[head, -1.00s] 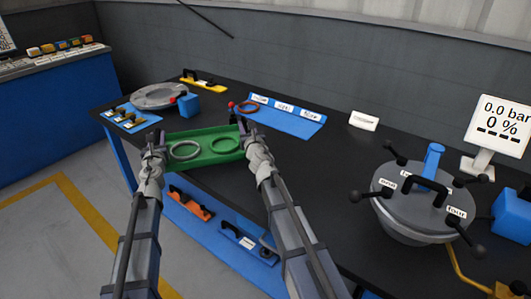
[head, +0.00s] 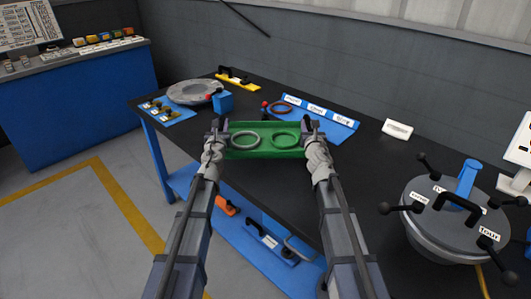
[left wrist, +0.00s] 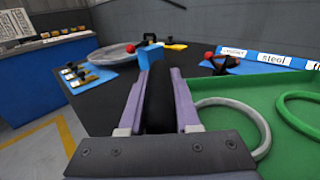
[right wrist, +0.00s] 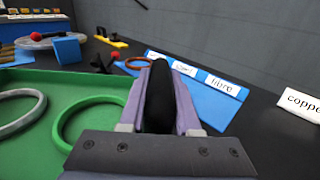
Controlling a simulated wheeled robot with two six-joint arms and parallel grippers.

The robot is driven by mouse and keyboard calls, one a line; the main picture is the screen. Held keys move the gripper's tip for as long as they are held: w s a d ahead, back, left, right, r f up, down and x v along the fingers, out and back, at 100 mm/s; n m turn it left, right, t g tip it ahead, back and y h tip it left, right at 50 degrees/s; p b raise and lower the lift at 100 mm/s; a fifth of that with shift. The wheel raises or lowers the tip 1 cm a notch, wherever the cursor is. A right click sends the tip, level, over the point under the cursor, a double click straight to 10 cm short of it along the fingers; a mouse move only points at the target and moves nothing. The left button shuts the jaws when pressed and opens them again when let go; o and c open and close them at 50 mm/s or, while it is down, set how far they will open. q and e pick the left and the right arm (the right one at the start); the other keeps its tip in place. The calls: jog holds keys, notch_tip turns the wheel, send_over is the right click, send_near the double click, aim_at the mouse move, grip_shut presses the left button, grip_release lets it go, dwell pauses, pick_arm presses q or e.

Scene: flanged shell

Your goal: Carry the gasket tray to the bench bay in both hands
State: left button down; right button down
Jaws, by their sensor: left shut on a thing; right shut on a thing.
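The green gasket tray (head: 264,153) is held level between my two grippers in the head view, in front of and over the near edge of the black bench. A grey ring (head: 246,141) and a green ring (head: 285,141) lie in it. My left gripper (head: 217,131) is shut on the tray's left handle, a black bar (left wrist: 158,100) in the left wrist view. My right gripper (head: 312,131) is shut on the right handle, a black bar (right wrist: 159,95) in the right wrist view. I cannot tell whether the tray touches the bench.
A lidded vessel (head: 445,215) stands at the right. A blue shelf (head: 265,258) lies below.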

pick_arm(q)
jog(key=shift+f, duration=0.25)
pick_arm(e)
jog(key=shift+f, duration=0.25)
